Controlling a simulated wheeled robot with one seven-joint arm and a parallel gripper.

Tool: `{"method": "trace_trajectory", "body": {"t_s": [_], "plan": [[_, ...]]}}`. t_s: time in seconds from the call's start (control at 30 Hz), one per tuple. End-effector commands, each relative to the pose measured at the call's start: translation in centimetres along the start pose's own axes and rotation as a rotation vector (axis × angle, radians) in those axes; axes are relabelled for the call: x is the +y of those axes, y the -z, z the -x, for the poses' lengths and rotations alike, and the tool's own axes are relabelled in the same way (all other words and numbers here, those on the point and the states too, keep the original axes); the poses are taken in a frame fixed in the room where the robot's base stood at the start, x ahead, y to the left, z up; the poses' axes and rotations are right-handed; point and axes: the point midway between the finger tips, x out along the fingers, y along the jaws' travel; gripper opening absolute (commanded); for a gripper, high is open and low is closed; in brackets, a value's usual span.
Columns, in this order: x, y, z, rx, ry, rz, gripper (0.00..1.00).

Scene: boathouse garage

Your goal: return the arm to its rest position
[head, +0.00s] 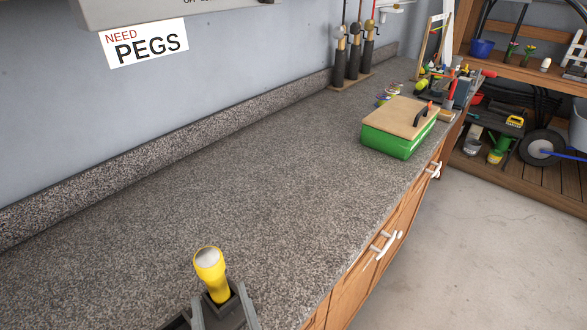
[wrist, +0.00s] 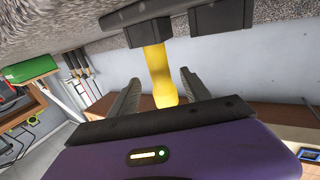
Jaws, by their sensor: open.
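A yellow flashlight (head: 210,265) with a pale round lens stands upright on the counter (head: 190,180) at the bottom of the head view. My gripper (head: 222,302) is low around it, partly cut off by the frame edge. In the wrist view, where the counter is at the top, the flashlight (wrist: 158,72) is between the two fingers of my gripper (wrist: 160,78). The fingers are apart, with visible gaps beside the flashlight. A dark grey block (wrist: 180,22) is at the flashlight's base end; whether it holds the flashlight is unclear.
A green box with a wooden lid (head: 392,142) stands farther along the counter. Behind it are upright handled tools (head: 352,60) and clutter near the far end. A wooden shelf unit (head: 520,60) stands at the right. Most of the near counter is clear.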

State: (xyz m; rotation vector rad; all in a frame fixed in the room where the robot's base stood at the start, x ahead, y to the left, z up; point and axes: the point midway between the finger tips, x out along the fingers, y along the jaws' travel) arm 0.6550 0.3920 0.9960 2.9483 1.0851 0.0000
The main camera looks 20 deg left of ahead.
Motion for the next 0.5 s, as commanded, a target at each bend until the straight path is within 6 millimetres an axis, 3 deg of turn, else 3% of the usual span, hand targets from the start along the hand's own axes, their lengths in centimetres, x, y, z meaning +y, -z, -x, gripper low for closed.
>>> {"method": "trace_trajectory", "body": {"t_s": [0.13, 0.27, 0.5], "plan": [[-0.3, 0.4, 0.0, 0.018, 0.01, 0.025, 0.56], [-0.8, 2.9, 0.7, 0.098, 0.047, 0.039, 0.56], [4.0, 1.6, 6.5, 0.127, -0.009, 0.033, 0.56]]}}
